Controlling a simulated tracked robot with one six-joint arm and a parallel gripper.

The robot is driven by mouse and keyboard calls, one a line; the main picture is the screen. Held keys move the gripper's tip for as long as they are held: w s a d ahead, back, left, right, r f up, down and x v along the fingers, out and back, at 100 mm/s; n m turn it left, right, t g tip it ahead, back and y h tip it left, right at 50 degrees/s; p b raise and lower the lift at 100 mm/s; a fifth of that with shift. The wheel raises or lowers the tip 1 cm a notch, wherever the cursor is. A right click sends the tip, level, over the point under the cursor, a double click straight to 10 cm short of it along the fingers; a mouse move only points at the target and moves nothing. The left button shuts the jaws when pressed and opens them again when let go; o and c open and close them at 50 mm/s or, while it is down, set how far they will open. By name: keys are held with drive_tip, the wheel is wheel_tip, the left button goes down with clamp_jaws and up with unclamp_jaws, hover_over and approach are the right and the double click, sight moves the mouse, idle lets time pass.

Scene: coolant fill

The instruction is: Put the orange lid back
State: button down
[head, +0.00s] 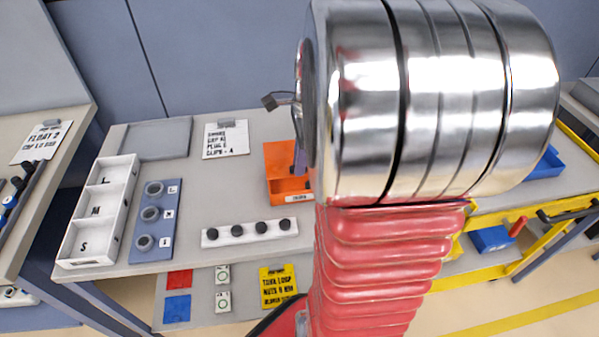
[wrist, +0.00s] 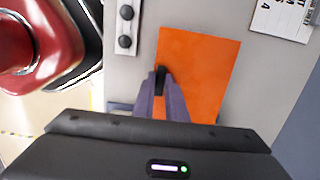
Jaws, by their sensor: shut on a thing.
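The flat orange lid (wrist: 200,70) fills the middle of the wrist view. My gripper (wrist: 161,82) is shut on a small dark handle at the lid's left part. In the head view an orange box (head: 279,158) with a white label stands at the back middle of the table, and my gripper (head: 299,160) is at its right side, mostly hidden behind my arm. I cannot tell whether the lid touches the box or is held just above it.
A white bar with several black knobs (head: 250,232) lies in front of the box. A clipboard (head: 226,139) lies behind it to the left. A blue plate with three rings (head: 153,215) and a white compartment tray (head: 96,212) are at the left.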

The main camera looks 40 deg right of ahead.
drive_tip(key=shift+f, duration=0.3)
drive_tip(key=shift+f, duration=0.1)
drive_tip(key=shift+f, duration=1.8)
drive_tip(key=shift+f, duration=0.6)
drive_tip(key=c, duration=1.8)
unclamp_jaws()
drive_tip(key=shift+o, duration=0.2)
drive_tip(key=shift+r, duration=0.1)
drive_tip(key=r, duration=0.8)
drive_tip(key=s+d+r, duration=0.1)
drive_tip(key=r, duration=0.4)
drive_tip(key=shift+w, duration=0.1)
